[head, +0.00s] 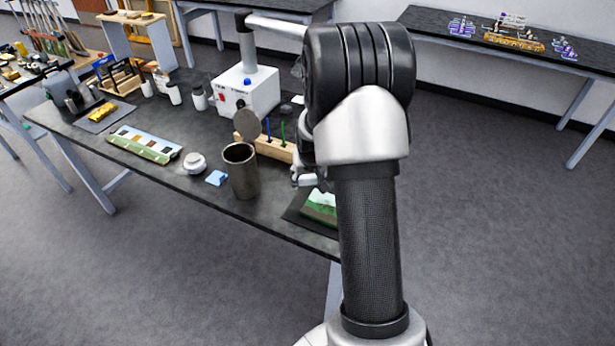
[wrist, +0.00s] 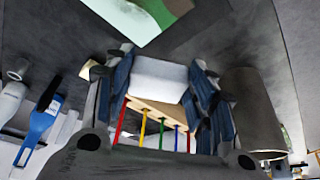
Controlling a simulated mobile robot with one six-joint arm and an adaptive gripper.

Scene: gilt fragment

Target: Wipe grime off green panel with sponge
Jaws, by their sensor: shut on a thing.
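The green panel (head: 320,206), with a pale part and a brown part, lies on a dark mat at the bench's front right edge. My arm partly covers it in the head view. Part of it shows at the top of the wrist view (wrist: 155,16). My gripper (wrist: 160,62) is shut on a white block (wrist: 158,80), which looks like the sponge. The block sits between the two fingers, apart from the panel in the wrist view. In the head view my gripper (head: 305,178) shows only in part beside my arm, and the block cannot be made out. Grime cannot be made out.
A metal canister (head: 242,180) stands left of my gripper. A wooden rack (head: 272,149) with coloured rods is behind it. A white box (head: 245,91) stands at the back.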

